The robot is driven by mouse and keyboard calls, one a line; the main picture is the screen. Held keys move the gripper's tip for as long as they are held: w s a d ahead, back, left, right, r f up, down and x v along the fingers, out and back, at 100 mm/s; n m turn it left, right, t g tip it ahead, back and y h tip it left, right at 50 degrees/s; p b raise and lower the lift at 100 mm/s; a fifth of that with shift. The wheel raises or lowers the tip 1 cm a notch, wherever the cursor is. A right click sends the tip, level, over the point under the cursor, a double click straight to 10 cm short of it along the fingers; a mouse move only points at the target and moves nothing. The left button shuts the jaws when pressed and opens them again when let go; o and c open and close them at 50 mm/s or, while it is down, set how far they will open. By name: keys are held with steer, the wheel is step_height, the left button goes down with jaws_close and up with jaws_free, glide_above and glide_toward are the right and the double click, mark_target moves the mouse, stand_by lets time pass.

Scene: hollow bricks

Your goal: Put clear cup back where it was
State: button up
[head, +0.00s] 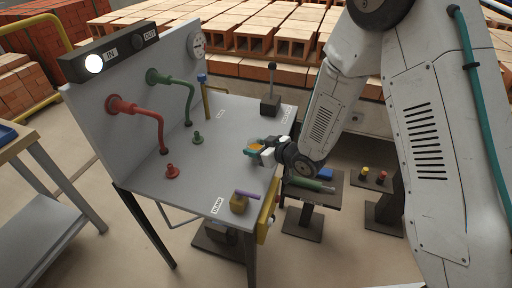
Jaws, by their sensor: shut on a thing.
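My gripper (257,150) is over the right part of the grey bench top (215,165), at the end of my arm coming from the right. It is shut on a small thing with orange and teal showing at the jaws. This appears to be the clear cup, but its outline is too small to make out. I cannot tell whether it touches the bench top. No other clear cup can be made out on the bench.
A red pipe (137,108) and a green pipe (180,82) come from the upright panel. A black lever (271,92) stands at the back right. A brass piece (239,204) with a purple handle is at the front. Bricks (285,40) fill the background.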

steer(key=o, duration=1.1)
steer(key=shift+a+f, duration=0.1)
steer(key=shift+o, duration=0.2)
steer(key=shift+r, duration=0.2)
steer(key=s+d+r+m+g+h, duration=0.1)
steer(key=s+d+r+m+h, duration=0.2)
steer(key=d+r, duration=0.4)
steer(key=s+d+r+m+h, duration=0.1)
steer(key=s+d+r+h, duration=0.35)
steer(key=d, duration=0.45)
steer(key=s+d+r+m+g+h, duration=0.1)
steer(key=s+d+r+m+h, duration=0.15)
steer(key=s+d+r, duration=0.4)
steer(key=s+d+r+m+g, duration=0.1)
steer(key=s+r+g, duration=0.2)
steer(key=s, duration=0.7)
steer(key=s+d+r+m+g, duration=0.1)
steer(key=s+r, duration=0.4)
steer(key=s, duration=0.6)
steer(key=shift+d+m+g, duration=0.25)
steer(key=shift+m+g, duration=0.2)
steer(key=shift+g, duration=0.55)
